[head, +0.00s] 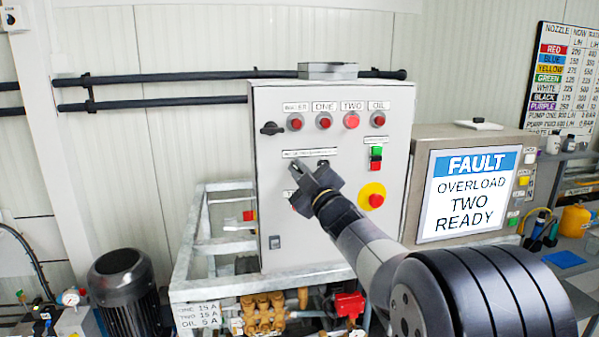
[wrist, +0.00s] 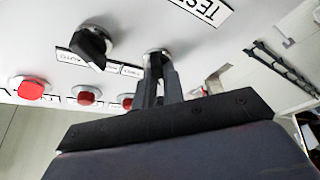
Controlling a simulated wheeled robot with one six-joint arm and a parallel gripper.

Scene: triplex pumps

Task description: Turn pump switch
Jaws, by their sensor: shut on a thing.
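The grey control cabinet (head: 278,235) stands in the middle of the head view. My gripper (head: 301,170) is at its front, below a white label strip. In the wrist view my gripper (wrist: 157,68) is shut on a panel switch (wrist: 156,53). Only the switch's silver ring shows clearly; its knob is mostly hidden between the fingers, so its angle cannot be told. A separate black rotary knob (wrist: 90,46) is beside it, apart from the fingers. Red lamps sit in a row on the cabinet; the one under TWO (head: 351,120) looks brighter than the others.
A red mushroom button on a yellow disc (head: 372,196) and a green and red button pair (head: 376,158) are close right of my gripper. A black rotary handle (head: 271,128) is at upper left. The screen (head: 467,193) reads FAULT, OVERLOAD TWO READY.

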